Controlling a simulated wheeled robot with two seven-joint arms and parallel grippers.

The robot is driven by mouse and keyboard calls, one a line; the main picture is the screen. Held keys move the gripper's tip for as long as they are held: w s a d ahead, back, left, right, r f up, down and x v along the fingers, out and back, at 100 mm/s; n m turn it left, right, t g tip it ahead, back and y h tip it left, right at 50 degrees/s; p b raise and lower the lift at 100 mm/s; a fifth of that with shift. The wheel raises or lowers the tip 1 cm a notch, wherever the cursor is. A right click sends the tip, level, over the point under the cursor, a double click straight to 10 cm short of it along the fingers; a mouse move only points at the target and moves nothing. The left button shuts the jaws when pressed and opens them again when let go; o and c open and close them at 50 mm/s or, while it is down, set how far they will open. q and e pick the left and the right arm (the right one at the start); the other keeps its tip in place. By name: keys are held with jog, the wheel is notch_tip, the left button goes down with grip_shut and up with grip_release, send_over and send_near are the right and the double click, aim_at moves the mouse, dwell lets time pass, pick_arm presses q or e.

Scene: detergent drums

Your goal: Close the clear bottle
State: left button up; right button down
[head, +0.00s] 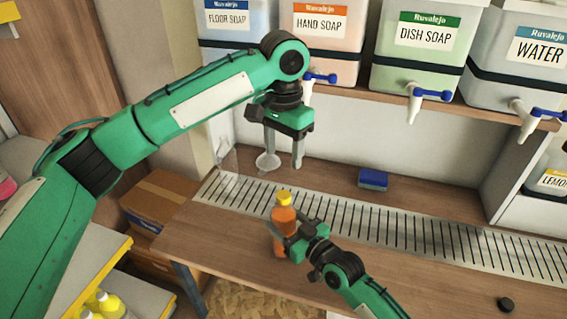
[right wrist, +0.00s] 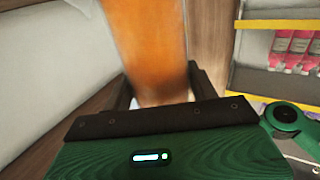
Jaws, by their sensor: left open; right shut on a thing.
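The bottle (head: 284,217) is see-through with orange contents and stands at the front edge of the metal drain grate. A yellow cap (head: 284,197) sits on its top; I cannot tell how tightly. My right gripper (head: 287,241) is shut on the bottle's body from the right and front. In the right wrist view, the blurred orange bottle (right wrist: 155,50) fills the space between the fingers. My left gripper (head: 283,160) is open, pointing down above and behind the bottle, apart from the cap. A pale round thing (head: 268,162) shows at its left finger; I cannot tell what it is.
A blue sponge (head: 373,179) lies behind the grate (head: 400,230). A small black round thing (head: 506,304) lies at the front right of the wooden counter (head: 430,285). Soap drums with taps (head: 415,100) stand on the shelf above. Cardboard boxes (head: 155,200) stand lower left.

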jog(key=shift+c, duration=1.8)
grip_release()
jog(key=b+v, duration=0.1)
jog(key=v, duration=1.2)
jog(key=shift+s+d, duration=0.25)
jog(key=shift+s, duration=0.05)
